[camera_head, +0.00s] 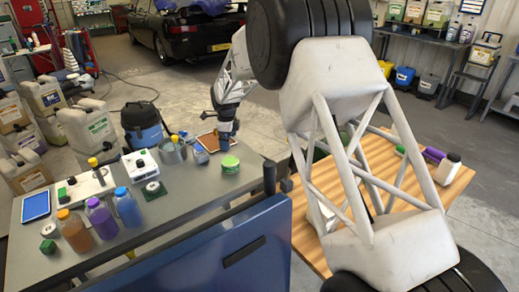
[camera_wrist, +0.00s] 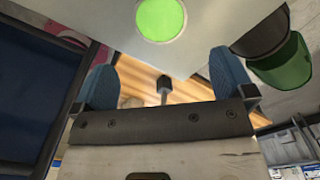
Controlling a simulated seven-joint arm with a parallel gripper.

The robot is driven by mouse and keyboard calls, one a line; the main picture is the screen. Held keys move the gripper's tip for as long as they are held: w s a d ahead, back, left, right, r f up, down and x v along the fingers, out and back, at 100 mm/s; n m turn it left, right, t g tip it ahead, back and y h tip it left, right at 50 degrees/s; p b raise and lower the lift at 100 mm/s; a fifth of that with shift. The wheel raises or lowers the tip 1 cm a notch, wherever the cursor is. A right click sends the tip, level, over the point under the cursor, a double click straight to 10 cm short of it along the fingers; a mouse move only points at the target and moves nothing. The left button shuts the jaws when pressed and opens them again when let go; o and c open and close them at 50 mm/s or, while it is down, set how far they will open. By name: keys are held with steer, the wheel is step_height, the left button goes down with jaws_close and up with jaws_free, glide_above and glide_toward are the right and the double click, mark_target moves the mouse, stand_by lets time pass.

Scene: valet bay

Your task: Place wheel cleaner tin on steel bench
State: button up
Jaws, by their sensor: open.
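A short round green tin (camera_head: 230,164), which I take for the wheel cleaner tin, stands upright on the grey steel bench (camera_head: 190,215) near its right end. Its label is too small to read. In the wrist view a bright green disc (camera_wrist: 160,19), seemingly the tin's lid, lies on a pale grey surface beyond the fingertips. My gripper (camera_head: 226,128) is near the bench's far right edge, behind the tin and apart from it. Its blue fingers (camera_wrist: 167,80) are wide apart with nothing held between them.
Bottles (camera_head: 102,218), a tablet (camera_head: 36,204), a metal cup (camera_head: 172,150) and an orange-screened device (camera_head: 213,141) stand on the bench. A blue panel (camera_head: 215,255) edges its front. A wooden table (camera_head: 455,180) with bottles stands right, partly behind my arm.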

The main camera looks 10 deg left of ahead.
steer(key=s+d+r+n, duration=0.3)
steer(key=s+d+r, duration=0.4)
steer(key=d, duration=0.2)
steer(key=s+d+r+n+t, duration=0.1)
steer(key=s+d+r+n, duration=0.1)
steer(key=s+d+r, duration=0.65)
steer(key=s+d+r+n, duration=0.3)
steer(key=s+d+r, duration=0.2)
steer(key=d, duration=0.6)
steer(key=s+d+n, duration=0.3)
steer(key=s+d, duration=0.2)
steer(key=s, duration=0.6)
steer(key=s+d+f+n+t, duration=0.1)
steer(key=s+d+n, duration=0.2)
steer(key=s+d, duration=0.3)
steer(key=s+d+f+n, duration=0.1)
steer(key=s+d+n, duration=0.2)
steer(key=s, duration=1.3)
steer(key=shift+s+d+n+t, duration=0.3)
steer(key=shift+d+n, duration=0.1)
steer(key=shift+d, duration=0.85)
